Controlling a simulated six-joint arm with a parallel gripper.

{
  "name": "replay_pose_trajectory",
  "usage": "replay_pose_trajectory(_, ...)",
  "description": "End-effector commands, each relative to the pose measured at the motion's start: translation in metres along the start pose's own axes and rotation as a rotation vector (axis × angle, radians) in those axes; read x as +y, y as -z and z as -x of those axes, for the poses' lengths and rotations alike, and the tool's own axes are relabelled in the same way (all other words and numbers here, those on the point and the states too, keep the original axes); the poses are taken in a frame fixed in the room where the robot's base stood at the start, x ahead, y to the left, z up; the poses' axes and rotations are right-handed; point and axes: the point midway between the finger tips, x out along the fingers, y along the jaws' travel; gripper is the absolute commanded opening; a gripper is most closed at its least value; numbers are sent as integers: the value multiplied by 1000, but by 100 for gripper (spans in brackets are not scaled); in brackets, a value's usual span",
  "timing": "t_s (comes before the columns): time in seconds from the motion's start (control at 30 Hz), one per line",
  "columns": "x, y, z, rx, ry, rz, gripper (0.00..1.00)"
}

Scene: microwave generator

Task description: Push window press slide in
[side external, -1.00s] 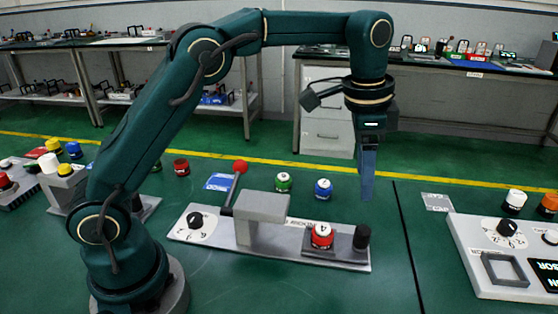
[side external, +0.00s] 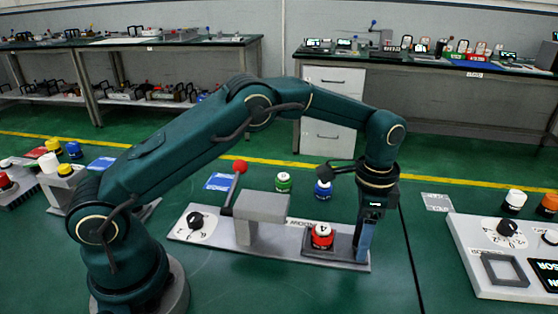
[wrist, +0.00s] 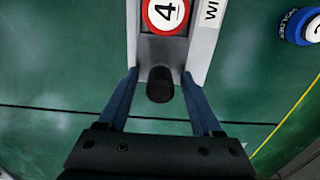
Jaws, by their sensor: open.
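The microwave panel (side external: 285,254) is a long grey base on the green table. A red and white button marked 4 (side external: 322,238) sits on its right part, beside a grey block housing (side external: 262,207). The slide's upright black knob (wrist: 160,84) stands at the panel's right end; in the side view my gripper hides it. My gripper (side external: 363,256) is lowered at that end and points down. In the wrist view my open fingers stand on either side of the knob, with gaps visible. I cannot tell whether a finger touches the base.
A red-ball lever (side external: 240,167) and a black dial (side external: 195,219) are on the panel's left. Green (side external: 283,182) and blue (side external: 323,189) buttons stand behind it. Another panel (side external: 500,255) lies to the right, with bare table between.

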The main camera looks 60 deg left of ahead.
Motion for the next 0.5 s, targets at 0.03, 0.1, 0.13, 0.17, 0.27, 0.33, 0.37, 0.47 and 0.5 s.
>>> replay_pose_trajectory(0.03,0,0,0,0,0,0,66)
replay_pose_trajectory(0.1,0,0,0,0,0,0,66)
replay_pose_trajectory(0.13,0,0,0,0,0,0,66)
replay_pose_trajectory(0.17,0,0,0,0,0,0,55)
replay_pose_trajectory(0.27,0,0,0,0,0,0,17)
replay_pose_trajectory(0.33,0,0,0,0,0,0,0)
replay_pose_trajectory(0.37,0,0,0,0,0,0,0)
replay_pose_trajectory(0.47,0,0,0,0,0,0,0)
replay_pose_trajectory(0.5,0,0,0,0,0,0,0)
